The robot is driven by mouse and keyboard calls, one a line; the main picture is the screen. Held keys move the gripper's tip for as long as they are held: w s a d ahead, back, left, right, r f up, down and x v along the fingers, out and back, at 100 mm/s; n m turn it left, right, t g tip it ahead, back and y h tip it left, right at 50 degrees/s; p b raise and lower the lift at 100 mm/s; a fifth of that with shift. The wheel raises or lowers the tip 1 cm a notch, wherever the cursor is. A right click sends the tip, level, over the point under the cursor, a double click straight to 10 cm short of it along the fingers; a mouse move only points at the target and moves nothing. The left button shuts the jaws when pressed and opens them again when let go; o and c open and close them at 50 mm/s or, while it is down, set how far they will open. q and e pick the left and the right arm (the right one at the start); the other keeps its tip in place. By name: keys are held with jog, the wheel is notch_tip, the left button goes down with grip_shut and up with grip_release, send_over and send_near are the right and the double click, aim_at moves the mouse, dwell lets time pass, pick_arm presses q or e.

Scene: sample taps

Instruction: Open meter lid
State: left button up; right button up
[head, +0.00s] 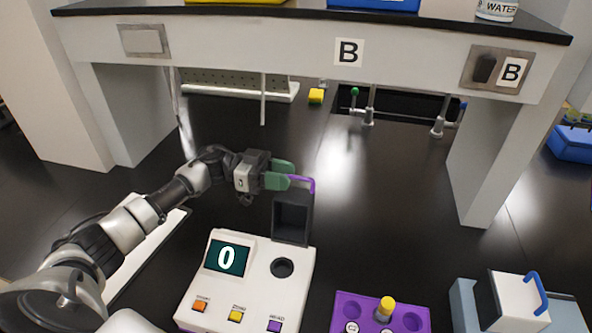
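The white meter (254,262) stands at the front centre, with a "0" on its display and a round dark well (282,267) uncovered. Its dark lid (292,217) stands upright at the back edge, hollow side facing me. A purple handle (303,180) shows at the lid's top. My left gripper (288,174) reaches in from the left, with its green fingers apart at the left end of the handle. Part of the handle is hidden by the lower finger; I cannot tell whether they touch. My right gripper is not in view.
A purple rack (350,304) with a yellow-capped vial (385,309) stands right of the meter. A blue-grey device with a white lid (518,299) is at the front right. A shelf (300,50) spans the back; taps (369,105) stand beneath. The middle right counter is clear.

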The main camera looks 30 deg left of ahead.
aim_at(296, 178)
pick_arm(q)
jog(key=shift+p+x, duration=0.3)
jog(key=shift+x, duration=1.2)
jog(key=shift+c, duration=0.3)
grip_shut()
